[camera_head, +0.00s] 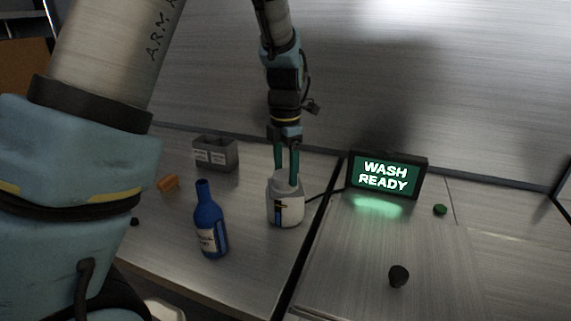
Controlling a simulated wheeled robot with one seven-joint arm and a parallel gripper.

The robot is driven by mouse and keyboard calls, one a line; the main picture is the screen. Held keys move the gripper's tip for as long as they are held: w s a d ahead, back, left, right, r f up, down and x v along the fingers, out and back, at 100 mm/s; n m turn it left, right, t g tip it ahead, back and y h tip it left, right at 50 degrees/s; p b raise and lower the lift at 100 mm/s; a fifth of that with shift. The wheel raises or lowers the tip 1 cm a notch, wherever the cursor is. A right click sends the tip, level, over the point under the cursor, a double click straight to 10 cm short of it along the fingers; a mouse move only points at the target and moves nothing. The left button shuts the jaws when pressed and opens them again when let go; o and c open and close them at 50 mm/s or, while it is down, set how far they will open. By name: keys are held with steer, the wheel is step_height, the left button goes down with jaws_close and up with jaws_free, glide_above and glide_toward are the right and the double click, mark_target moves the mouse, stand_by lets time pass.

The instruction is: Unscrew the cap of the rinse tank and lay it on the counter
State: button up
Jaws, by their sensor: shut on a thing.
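A white tank (287,214) with a dark, blue and yellow label stands upright on the counter (262,270), near the dark seam; I take it for the rinse tank. My gripper (286,175) points down onto its top, with one teal finger on each side. It is shut on a pale part at the tank's top, which seems to be the cap. The fingers partly hide this part, and I cannot tell whether it is loose from the neck.
A blue bottle (209,222) stands left of the tank. Behind are a grey bin (215,153) and an orange item (168,183). Right of the seam are a lit WASH READY sign (386,175), a green piece (440,209) and a dark knob (399,275), with bare counter between.

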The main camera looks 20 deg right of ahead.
steer(key=shift+a+f, duration=0.1)
steer(key=o, duration=1.2)
steer(key=shift+o, duration=0.2)
steer(key=m, duration=0.4)
steer(key=shift+p, duration=0.3)
steer(key=shift+m, duration=0.4)
steer(key=shift+m, duration=0.4)
steer(key=m, duration=0.3)
steer(key=shift+m, duration=0.3)
